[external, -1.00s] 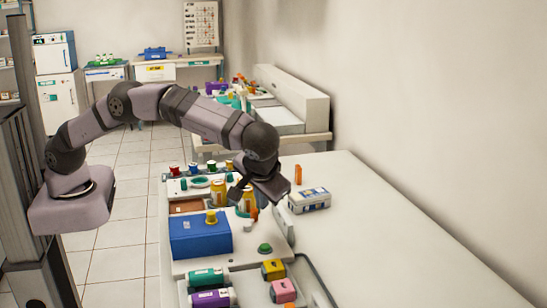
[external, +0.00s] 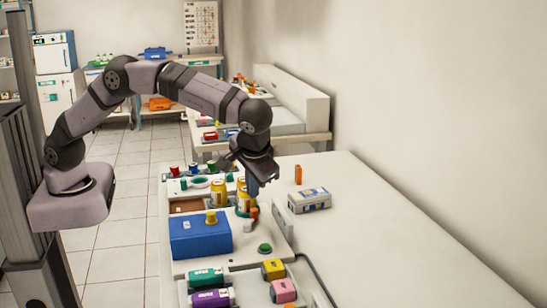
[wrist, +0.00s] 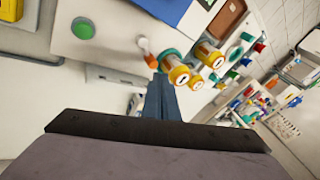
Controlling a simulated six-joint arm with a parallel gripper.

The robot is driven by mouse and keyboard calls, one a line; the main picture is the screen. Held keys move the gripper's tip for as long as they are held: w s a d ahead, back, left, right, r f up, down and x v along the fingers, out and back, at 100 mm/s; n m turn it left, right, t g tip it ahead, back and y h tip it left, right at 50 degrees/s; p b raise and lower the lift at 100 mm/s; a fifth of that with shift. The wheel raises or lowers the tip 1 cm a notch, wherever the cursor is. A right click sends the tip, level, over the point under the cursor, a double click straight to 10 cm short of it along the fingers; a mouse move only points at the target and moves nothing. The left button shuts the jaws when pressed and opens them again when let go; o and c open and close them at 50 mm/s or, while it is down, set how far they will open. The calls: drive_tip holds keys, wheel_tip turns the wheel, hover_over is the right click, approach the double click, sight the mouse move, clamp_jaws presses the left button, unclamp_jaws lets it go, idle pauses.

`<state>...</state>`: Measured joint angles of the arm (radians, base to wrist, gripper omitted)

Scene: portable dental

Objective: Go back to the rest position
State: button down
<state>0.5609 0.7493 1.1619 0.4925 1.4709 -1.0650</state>
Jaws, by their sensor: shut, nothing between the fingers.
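My gripper (external: 254,188) is above the dental unit on the bench, over the right side of the yellow-capped jars (external: 217,192). Its fingers point down, and they look shut and empty. In the wrist view my gripper (wrist: 160,80) shows as narrow blue-grey fingers close together, with nothing between them. The jars (wrist: 179,75) lie just beyond the fingertips there. My arm reaches from its mount at the left, bent over the aisle.
A blue box (external: 200,236) stands left of my gripper, and a white-and-blue box (external: 310,200) and an orange block (external: 298,174) stand right. The right bench top (external: 400,250) is clear.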

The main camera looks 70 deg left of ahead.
drive_tip(key=s+a+r+m+g+h+p, duration=0.1)
drive_tip(key=s+a+r+m+h+p, duration=0.15)
drive_tip(key=s+a, duration=0.8)
drive_tip(key=s+a+f+m+h+p, duration=0.1)
drive_tip(key=s+a+h, duration=0.1)
drive_tip(key=s, duration=0.5)
drive_tip(key=s+a+f+m+h+p, duration=0.1)
drive_tip(key=s+a+f+p, duration=0.1)
drive_tip(key=s, duration=0.5)
drive_tip(key=shift+a+h, duration=0.35)
drive_tip(key=shift+a, duration=0.05)
drive_tip(key=shift+r, duration=0.1)
idle(1.3)
